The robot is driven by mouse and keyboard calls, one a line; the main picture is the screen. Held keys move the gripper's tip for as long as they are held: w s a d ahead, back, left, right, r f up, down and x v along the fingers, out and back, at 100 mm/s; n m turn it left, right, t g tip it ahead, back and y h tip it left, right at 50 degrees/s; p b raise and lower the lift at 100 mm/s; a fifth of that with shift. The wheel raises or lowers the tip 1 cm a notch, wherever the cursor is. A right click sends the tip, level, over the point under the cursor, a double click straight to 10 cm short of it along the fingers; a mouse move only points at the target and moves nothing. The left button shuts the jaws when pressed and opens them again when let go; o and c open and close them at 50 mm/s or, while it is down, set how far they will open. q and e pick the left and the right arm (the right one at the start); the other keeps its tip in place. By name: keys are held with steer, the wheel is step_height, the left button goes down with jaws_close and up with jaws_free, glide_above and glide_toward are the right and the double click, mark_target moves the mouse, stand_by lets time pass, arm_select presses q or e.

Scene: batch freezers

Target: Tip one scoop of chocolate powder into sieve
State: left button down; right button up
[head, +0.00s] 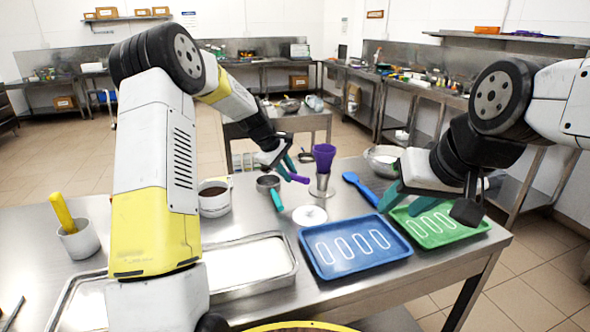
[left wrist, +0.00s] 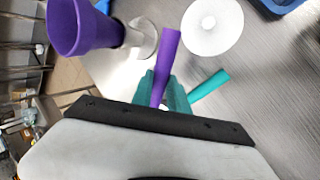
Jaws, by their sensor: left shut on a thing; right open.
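My left gripper (head: 286,172) is shut on a purple handle (head: 299,178), which also shows between its teal fingers in the left wrist view (left wrist: 167,60). The other end of this tool is hidden. A white tub of brown chocolate powder (head: 213,192) stands left of the gripper. A small metal bowl (head: 268,182) with a teal handle (head: 277,199) is just below the gripper; I cannot tell whether it is the sieve. A purple cup (head: 324,156) stands over a metal stand (head: 320,184), right of the gripper. My right gripper (head: 408,203) is open and empty over the trays.
A blue tray (head: 318,268) and a green tray (head: 456,240) carry white outlined shapes. A white disc (head: 309,215) lies behind the blue tray. A metal pan (head: 291,257), a blue spoon (head: 354,181), a metal bowl (head: 377,153) and a pot with a yellow handle (head: 80,240) are around.

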arm_select(q)
steer(key=t+h, duration=0.1)
steer(key=f+t+h, duration=0.1)
steer(key=s+t+h, duration=0.1)
steer(key=t, duration=0.1)
steer(key=shift+a+f, duration=0.25)
steer(key=shift+a, duration=0.1)
steer(key=shift+s+f+t+h, duration=0.1)
steer(key=shift+t+h, duration=0.3)
steer(key=shift+t, duration=0.1)
steer(key=shift+s+a+f+m+t+h, duration=0.1)
steer(key=shift+f+m+t+h, duration=0.1)
steer(key=shift+t+h, duration=0.5)
steer(key=shift+a+f+m+t+h, duration=0.1)
steer(key=shift+f+m+t+h, duration=0.1)
steer(key=shift+t+h, duration=0.45)
stand_by(0.3)
steer(key=shift+a, duration=0.1)
